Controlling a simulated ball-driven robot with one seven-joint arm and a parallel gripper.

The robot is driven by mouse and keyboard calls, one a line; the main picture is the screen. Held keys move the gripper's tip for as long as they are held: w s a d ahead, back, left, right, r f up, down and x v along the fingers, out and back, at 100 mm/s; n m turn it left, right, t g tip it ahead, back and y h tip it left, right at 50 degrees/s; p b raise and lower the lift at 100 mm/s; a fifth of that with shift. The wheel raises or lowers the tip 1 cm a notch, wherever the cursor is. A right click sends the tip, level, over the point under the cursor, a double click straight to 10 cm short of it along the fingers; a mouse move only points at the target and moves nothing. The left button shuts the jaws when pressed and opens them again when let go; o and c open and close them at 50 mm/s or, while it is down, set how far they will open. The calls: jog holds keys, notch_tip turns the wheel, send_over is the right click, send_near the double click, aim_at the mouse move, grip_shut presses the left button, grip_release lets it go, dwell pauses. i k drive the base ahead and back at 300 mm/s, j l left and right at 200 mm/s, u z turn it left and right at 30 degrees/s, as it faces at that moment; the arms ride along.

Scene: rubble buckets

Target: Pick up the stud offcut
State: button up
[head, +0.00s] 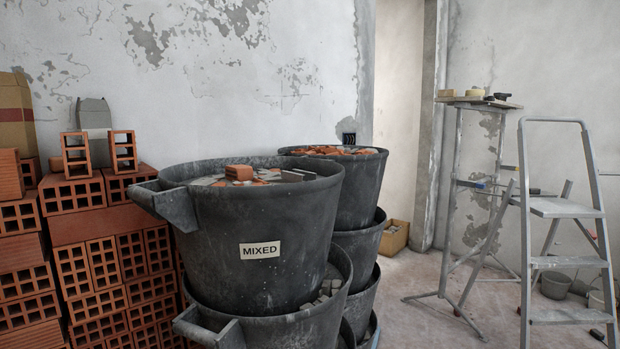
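I cannot pick out the stud offcut with certainty. The black bucket marked MIXED (258,225) stands close in front, filled near its rim with rubble. In it lie an orange brick piece (239,172), grey fragments and a grey angular piece (291,175) near the right rim, which may be the stud offcut. The near rim hides part of the contents. My gripper is not in view.
A second bucket (356,190) with orange rubble stands behind on the right; both sit on stacked buckets. Hollow bricks (95,255) are piled at left. A stepladder (565,208) and trestle (480,104) stand at right. Some floor (425,320) between is clear.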

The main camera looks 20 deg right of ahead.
aim_at(298, 176)
jog(key=i+l, duration=0.25)
jog(key=i, duration=0.25)
jog(key=i+l+u, duration=0.1)
jog(key=i+l, duration=0.15)
jog(key=i, duration=0.2)
